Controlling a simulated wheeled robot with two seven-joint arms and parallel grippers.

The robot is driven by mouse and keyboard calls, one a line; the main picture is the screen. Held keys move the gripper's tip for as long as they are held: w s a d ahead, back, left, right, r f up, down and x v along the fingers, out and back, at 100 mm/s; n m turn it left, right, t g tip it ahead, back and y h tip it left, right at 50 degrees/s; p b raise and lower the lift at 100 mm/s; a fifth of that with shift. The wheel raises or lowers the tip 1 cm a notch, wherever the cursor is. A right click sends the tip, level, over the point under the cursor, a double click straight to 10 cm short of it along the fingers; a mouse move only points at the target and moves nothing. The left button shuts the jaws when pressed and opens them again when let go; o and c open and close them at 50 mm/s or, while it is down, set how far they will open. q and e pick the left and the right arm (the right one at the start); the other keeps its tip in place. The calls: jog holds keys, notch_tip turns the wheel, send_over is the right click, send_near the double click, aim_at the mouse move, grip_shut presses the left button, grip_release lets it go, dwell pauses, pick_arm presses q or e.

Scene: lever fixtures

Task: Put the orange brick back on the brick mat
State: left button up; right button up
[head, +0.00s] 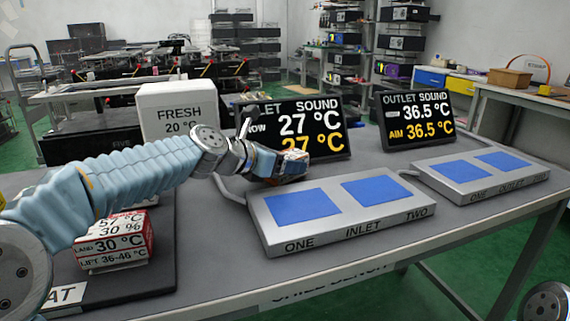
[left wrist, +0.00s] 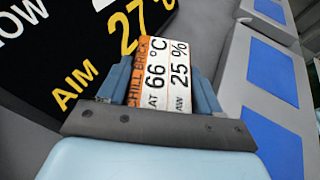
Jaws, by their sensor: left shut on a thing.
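My left gripper (head: 278,166) is shut on the orange brick, a white block with an orange "CHILL BRICK" strip. The brick (left wrist: 160,72) shows between the fingers in the left wrist view, reading 66 °C and 25 %. In the head view the gripper is in front of the inlet display, beside the left end of the inlet plate. Whether the brick touches the bench is hard to tell. The dark brick mat (head: 160,268) lies at the left front, partly hidden by my left arm. A red-and-white brick (head: 115,242) sits on it. My right gripper is out of view.
The inlet plate (head: 341,230) with two blue pads is mid-bench; the outlet plate (head: 480,202) is to its right. The inlet display (head: 330,115) and outlet display (head: 416,120) stand behind. A white "FRESH" box (head: 179,108) stands at the back left.

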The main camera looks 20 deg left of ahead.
pick_arm(q)
jog(key=shift+f, duration=0.1)
jog(key=o, duration=0.9)
jog(key=shift+o, duration=0.4)
